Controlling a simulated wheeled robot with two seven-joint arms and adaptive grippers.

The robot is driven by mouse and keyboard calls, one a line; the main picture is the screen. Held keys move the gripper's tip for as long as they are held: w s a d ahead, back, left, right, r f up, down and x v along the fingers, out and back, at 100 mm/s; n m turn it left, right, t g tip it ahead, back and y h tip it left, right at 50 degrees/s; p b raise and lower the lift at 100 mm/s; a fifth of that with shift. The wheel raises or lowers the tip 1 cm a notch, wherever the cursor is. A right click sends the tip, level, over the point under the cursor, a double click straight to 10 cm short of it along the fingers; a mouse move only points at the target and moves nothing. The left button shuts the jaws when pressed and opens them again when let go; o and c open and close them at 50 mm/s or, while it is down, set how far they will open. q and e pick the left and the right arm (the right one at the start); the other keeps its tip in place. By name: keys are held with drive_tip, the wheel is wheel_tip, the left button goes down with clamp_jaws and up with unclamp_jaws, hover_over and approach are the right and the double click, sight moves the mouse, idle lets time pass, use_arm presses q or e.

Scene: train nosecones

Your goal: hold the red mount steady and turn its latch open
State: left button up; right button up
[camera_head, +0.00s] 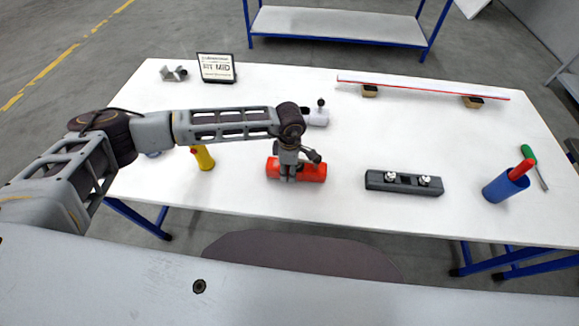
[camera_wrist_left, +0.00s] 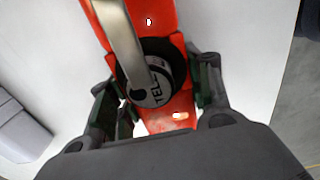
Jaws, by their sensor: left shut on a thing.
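The red mount (camera_head: 312,172) lies on the white table near its middle front, its long side running left to right in the head view. My left gripper (camera_head: 288,176) comes down over it from above and is shut on it. In the left wrist view, my left gripper's fingers (camera_wrist_left: 160,95) stand on both sides of the red mount (camera_wrist_left: 167,122). Between them sits a round black and grey part (camera_wrist_left: 160,88) with lettering, and a silver bar (camera_wrist_left: 122,38), apparently the latch lever, runs up from it. My right gripper is not in view.
A dark grey block with silver fittings (camera_head: 404,183) lies to the right, and a blue cup (camera_head: 503,188) with a red-handled tool stands farther right. A yellow-handled tool (camera_head: 204,160) is left of the mount. A long white bar (camera_head: 420,87) lies at the back.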

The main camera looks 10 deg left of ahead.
use_arm(q)
drive_tip(key=shift+f, duration=0.2)
idle(0.7)
drive_tip(key=o, duration=1.6)
drive_tip(key=c, duration=1.4)
drive_tip(key=shift+o, duration=0.2)
